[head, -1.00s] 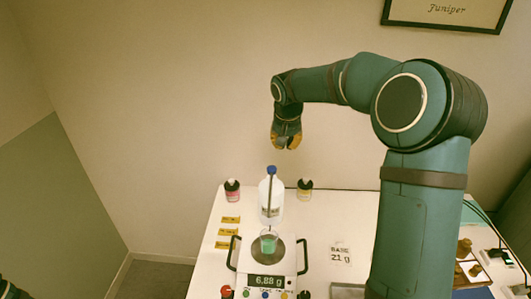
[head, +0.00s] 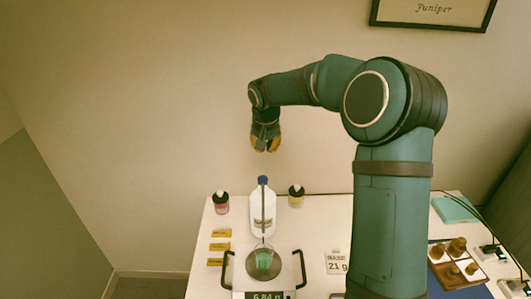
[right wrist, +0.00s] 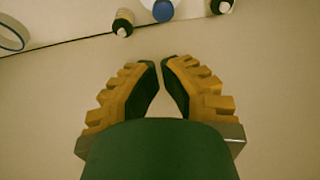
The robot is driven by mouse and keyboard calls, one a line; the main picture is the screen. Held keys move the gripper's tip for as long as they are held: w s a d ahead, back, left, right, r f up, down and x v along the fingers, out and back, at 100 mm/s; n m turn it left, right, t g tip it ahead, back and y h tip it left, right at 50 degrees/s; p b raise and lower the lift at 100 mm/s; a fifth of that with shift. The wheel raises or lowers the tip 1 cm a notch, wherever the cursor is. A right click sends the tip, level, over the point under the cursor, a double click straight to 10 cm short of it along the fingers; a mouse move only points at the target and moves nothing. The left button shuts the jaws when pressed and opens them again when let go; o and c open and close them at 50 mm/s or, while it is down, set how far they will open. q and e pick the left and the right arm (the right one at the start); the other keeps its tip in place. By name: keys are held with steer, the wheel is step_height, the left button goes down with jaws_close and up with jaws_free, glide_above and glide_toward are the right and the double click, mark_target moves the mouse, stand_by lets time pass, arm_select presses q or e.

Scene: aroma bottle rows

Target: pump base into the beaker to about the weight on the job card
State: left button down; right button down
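The white base bottle (head: 263,213) stands upright behind the scale, its blue pump head (head: 263,181) on top. The beaker (head: 264,260), with green liquid inside, stands on the round pan of the scale (head: 283,284). The display (head: 264,296) seems to read 6.84 and is cut by the frame edge. The job card (head: 337,262) shows 21 g. My right gripper (head: 265,150) hangs above the pump head, apart from it. In the right wrist view its fingertips (right wrist: 160,63) nearly meet with nothing between them; the blue pump head (right wrist: 163,11) shows beyond. My left gripper is out of view.
A red-labelled bottle (head: 221,203) and a yellow-labelled bottle (head: 296,196) flank the base bottle. Yellow labels (head: 219,247) lie at the left. A wooden tray (head: 437,277) with brown weights and a teal item (head: 455,209) lie right of my arm.

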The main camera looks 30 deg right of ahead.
mark_target(266, 177)
steer(key=x, duration=1)
steer(key=shift+s+a+f, duration=0.1)
steer(key=shift+s+f, duration=0.1)
steer(key=shift+f, duration=0.95)
steer(key=shift+b, duration=0.3)
steer(key=shift+f+b, duration=0.95)
steer(key=shift+f, duration=0.05)
step_height(266, 177, up, 5)
steer(key=p, duration=0.3)
steer(key=v, duration=0.9)
steer(key=shift+r, duration=0.2)
steer(key=shift+s+a, duration=0.1)
